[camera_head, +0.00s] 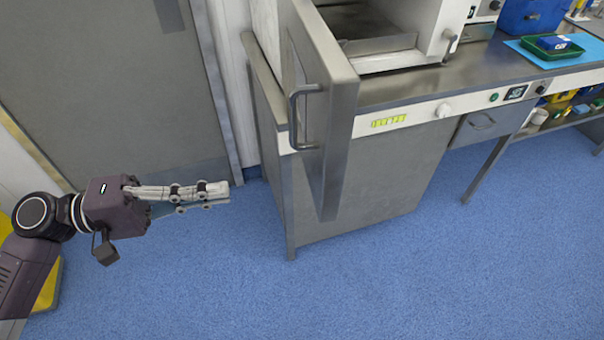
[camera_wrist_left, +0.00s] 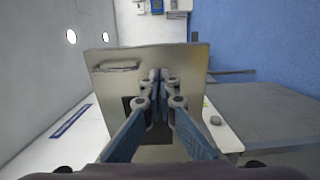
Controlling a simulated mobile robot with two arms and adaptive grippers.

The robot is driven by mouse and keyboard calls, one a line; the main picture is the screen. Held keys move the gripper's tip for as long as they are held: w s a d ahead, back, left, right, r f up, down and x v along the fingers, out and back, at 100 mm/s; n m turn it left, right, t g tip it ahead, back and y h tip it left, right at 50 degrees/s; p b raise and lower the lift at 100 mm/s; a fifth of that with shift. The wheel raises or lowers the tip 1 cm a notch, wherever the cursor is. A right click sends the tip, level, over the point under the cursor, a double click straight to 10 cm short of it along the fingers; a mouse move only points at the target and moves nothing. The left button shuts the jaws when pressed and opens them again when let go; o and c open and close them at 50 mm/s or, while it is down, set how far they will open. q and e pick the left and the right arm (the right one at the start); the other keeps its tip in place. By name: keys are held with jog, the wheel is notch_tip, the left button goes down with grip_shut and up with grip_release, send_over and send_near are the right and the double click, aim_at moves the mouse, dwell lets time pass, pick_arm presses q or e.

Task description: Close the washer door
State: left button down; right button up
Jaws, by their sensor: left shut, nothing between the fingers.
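The washer door (camera_head: 335,100) is a grey metal panel that stands open, swung out from the front of the white washer (camera_head: 425,25). A bar handle (camera_head: 294,115) is on its left face. The washer's chamber (camera_head: 370,30) shows open behind it. My left gripper (camera_head: 222,194) comes in from the left, shut and empty, to the left of the door and lower in the picture, apart from it. In the left wrist view the door (camera_wrist_left: 190,65) faces me beyond the shut fingers (camera_wrist_left: 160,78), with its handle (camera_wrist_left: 118,67) at upper left. My right gripper is not in view.
A steel counter (camera_head: 440,80) runs right from the washer, with a green tray (camera_head: 550,47) and a blue box (camera_head: 530,15). A grey cabinet (camera_head: 375,180) stands below. A grey room door (camera_head: 110,90) is at left. The blue floor (camera_head: 380,280) in front is clear.

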aim_at(320, 176)
pick_arm(q)
jog(key=w+d+p, duration=0.1)
jog(key=d, duration=0.3)
jog(key=d+p, duration=0.2)
jog(key=d, duration=0.2)
jog(key=w+d+p, duration=0.1)
jog(key=d+p, duration=0.1)
jog(key=d, duration=0.2)
jog(key=shift+w+d+r, duration=0.25)
jog(key=shift+w+d, duration=0.05)
jog(key=shift+d, duration=0.05)
jog(key=shift+w+d+f, duration=0.1)
jog(key=shift+d+f, duration=0.1)
jog(key=shift+d, duration=0.3)
